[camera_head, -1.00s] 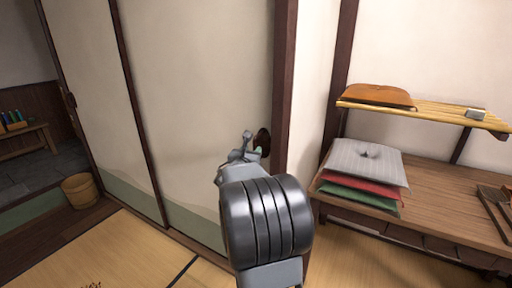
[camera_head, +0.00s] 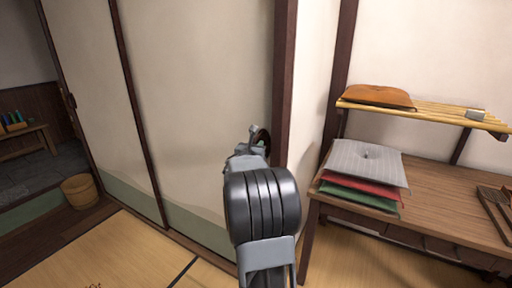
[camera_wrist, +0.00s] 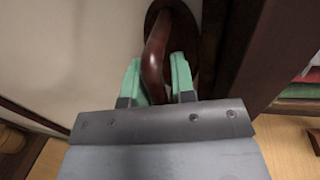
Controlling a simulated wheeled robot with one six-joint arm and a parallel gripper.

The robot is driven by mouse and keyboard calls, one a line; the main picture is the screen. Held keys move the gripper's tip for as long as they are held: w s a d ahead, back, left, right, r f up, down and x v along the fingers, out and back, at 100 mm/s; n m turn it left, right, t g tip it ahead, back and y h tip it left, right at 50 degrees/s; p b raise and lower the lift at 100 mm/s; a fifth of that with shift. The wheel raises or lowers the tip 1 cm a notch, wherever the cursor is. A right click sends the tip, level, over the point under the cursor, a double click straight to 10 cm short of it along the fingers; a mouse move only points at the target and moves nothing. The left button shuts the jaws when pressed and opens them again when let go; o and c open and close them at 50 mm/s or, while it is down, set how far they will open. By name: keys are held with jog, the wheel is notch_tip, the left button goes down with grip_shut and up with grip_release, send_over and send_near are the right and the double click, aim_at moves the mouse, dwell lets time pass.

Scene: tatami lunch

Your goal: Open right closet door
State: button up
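The right closet door (camera_head: 205,90) is a cream sliding panel with a green lower band. Its right edge meets the dark post, with no gap visible there. Its dark brown handle (camera_head: 262,140) sits near that edge. In the wrist view the handle (camera_wrist: 154,60) is a curved bar on an oval dark plate. My gripper (camera_wrist: 156,80) has its green fingertips on either side of the bar. The fingers look open, with slight gaps beside the bar, though contact on the far sides is hidden. In the head view my wrist covers much of the gripper (camera_head: 252,146).
The left closet door (camera_head: 85,90) stands beside the right one. A dark post (camera_head: 285,70) borders the right door. A wooden shelf unit (camera_head: 440,180) with stacked cushions (camera_head: 365,165) stands close at right. A wooden bucket (camera_head: 80,190) sits at left. Tatami floor in front is clear.

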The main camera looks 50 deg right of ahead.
grip_shut()
jog(key=shift+w, duration=0.1)
